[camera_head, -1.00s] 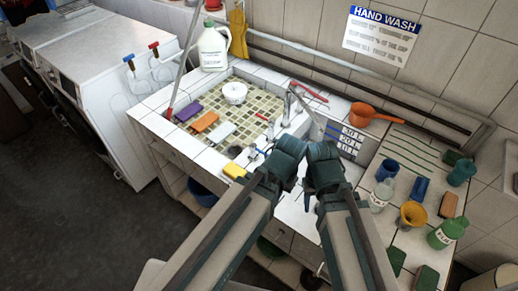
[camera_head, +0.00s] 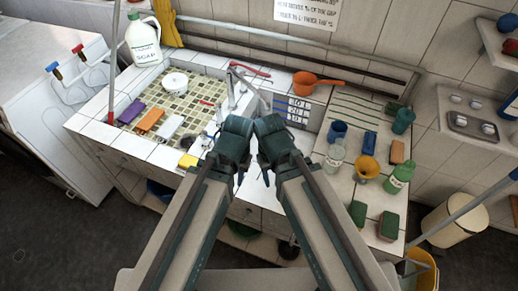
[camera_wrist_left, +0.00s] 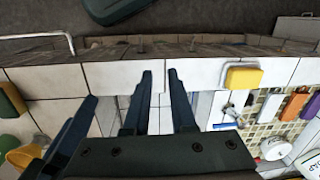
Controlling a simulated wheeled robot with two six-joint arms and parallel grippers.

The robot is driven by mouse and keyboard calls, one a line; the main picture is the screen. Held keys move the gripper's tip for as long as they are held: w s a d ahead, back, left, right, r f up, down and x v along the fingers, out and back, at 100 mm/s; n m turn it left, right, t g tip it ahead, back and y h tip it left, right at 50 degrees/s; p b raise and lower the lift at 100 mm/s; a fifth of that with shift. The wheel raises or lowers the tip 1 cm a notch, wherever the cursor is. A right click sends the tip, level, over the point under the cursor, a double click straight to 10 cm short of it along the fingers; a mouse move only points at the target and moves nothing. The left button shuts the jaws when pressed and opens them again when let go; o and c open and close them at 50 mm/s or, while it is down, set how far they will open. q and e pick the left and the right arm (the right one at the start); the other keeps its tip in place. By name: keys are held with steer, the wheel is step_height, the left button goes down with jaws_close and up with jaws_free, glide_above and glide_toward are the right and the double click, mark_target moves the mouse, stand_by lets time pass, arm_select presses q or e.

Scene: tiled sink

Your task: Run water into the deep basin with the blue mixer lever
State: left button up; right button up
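A chrome tap (camera_head: 236,88) stands between the two. A small blue part is by a chrome fitting (camera_wrist_left: 232,110) in the left wrist view; I cannot tell whether it is the mixer lever. My left gripper (camera_head: 240,177) points down over the front counter, empty, its fingers (camera_wrist_left: 160,95) apart with a gap. My right gripper (camera_head: 265,178) hangs close beside it; its finger gap is not clear.
The mosaic sink (camera_head: 190,103) at left holds a white bowl (camera_head: 175,82) and several coloured blocks. A yellow sponge (camera_head: 188,160) lies on the front edge. An orange scoop (camera_head: 314,83) lies behind the basin. Cups, bottles and a funnel (camera_head: 367,168) crowd the right counter.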

arm_select(q)
steer(key=shift+o, duration=1.1)
steer(key=shift+w+r, duration=0.1)
steer(key=shift+w, duration=0.25)
steer(key=shift+o, duration=0.4)
steer(key=w+a+r+n+h+p, duration=0.1)
steer(key=w+a+r+n+p, duration=0.1)
steer(key=w+n, duration=0.5)
steer(key=w+a, duration=0.1)
steer(key=w, duration=0.1)
steer(key=shift+w+r+t+p, duration=0.25)
steer(key=shift+w+t+p, duration=0.15)
steer(key=n+t+h+p, duration=0.1)
steer(key=n+p, duration=0.1)
steer(key=n, duration=0.8)
glide_toward(215, 138)
arm_select(e)
step_height(215, 138, up, 5)
arm_select(q)
steer(key=f+b, duration=0.2)
steer(key=b, duration=0.2)
steer(key=f+b, duration=0.3)
steer(key=b, duration=0.2)
steer(key=w+f+b, duration=0.1)
steer(key=f+b, duration=0.2)
steer(key=b, duration=0.1)
steer(key=shift+d, duration=0.25)
arm_select(e)
step_height(215, 138, down, 14)
steer(key=shift+r, duration=0.2)
